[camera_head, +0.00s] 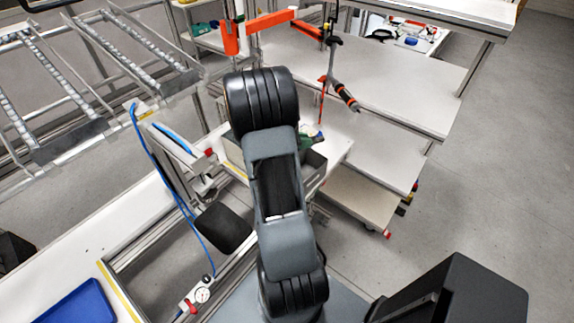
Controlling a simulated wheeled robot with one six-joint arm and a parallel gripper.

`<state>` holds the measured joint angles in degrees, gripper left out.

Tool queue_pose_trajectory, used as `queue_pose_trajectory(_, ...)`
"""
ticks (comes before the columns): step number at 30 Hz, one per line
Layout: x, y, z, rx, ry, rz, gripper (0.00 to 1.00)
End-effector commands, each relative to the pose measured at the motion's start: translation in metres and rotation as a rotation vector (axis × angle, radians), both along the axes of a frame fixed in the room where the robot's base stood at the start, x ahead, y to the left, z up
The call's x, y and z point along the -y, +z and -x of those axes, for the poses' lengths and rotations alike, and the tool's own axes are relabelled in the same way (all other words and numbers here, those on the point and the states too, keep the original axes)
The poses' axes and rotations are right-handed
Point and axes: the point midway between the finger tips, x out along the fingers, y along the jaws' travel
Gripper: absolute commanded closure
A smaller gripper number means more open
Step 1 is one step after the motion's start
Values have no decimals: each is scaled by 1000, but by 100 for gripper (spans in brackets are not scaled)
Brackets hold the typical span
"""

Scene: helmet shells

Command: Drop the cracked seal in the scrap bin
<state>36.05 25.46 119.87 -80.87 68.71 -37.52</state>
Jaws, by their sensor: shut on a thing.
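My arm rises through the middle of the head view, and its links cover the area behind them. My gripper is not visible. I cannot make out the cracked seal. A grey bin (313,165) stands on a white table behind my arm, mostly hidden by it; I cannot tell whether it is the scrap bin. Something green and white shows at its back edge.
A blue tray (78,306) lies on the white bench at lower left. A pressure gauge (202,295) with a blue hose is beside it. White shelves (375,85) stand at the back right. Roller racks (70,90) fill the upper left. Open floor lies at right.

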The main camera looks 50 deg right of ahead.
Motion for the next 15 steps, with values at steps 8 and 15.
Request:
queue_pose_trajectory(8, 3, -14, 8, 0, -40, 0, 100)
queue_pose_trajectory(15, 2, -40, 7, -1, -35, 0, 100)
